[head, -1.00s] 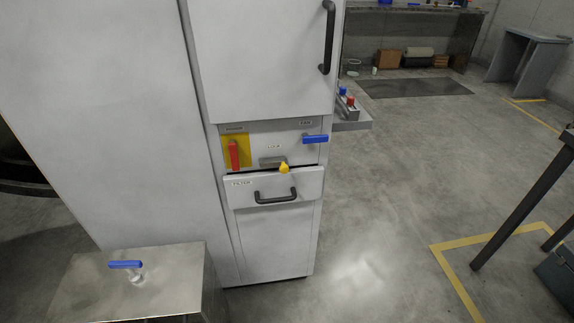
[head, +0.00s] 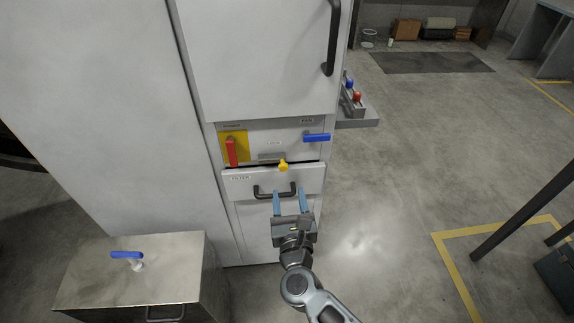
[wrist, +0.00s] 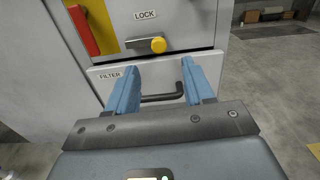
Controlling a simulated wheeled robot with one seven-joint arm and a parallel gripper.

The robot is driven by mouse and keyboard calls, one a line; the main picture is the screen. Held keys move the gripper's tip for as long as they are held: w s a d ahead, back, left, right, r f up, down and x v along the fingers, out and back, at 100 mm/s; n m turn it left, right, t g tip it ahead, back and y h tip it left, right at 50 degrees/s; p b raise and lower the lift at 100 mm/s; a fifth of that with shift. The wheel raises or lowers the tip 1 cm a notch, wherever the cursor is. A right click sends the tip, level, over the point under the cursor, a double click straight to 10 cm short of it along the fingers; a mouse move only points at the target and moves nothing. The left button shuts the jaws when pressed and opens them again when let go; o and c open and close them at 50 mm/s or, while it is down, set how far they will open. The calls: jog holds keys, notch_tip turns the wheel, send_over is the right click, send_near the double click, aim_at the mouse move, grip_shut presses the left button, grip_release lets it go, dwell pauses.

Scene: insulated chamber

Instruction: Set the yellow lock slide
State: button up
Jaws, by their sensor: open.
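The yellow lock slide knob (head: 283,165) sits on the front of the white chamber, just above the filter drawer. In the wrist view the yellow knob (wrist: 158,45) stands at the right end of a grey slide plate (wrist: 138,44), under a label reading LOCK. My gripper (head: 289,197) is open and empty, below the knob and in front of the filter drawer's dark handle (head: 275,191). In the wrist view its blue fingers (wrist: 160,80) point toward the drawer front, with the handle showing between them. I cannot tell whether a finger touches the handle.
A red lever (head: 231,152) on a yellow plate is left of the lock. A blue lever (head: 316,137) is at its upper right. A metal box (head: 90,275) with a blue-handled valve stands at lower left.

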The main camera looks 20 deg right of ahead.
aim_at(283, 169)
jog(key=x, duration=0.8)
jog(key=shift+w, duration=0.25)
jog(key=shift+a, duration=0.1)
grip_shut()
dwell(0.4)
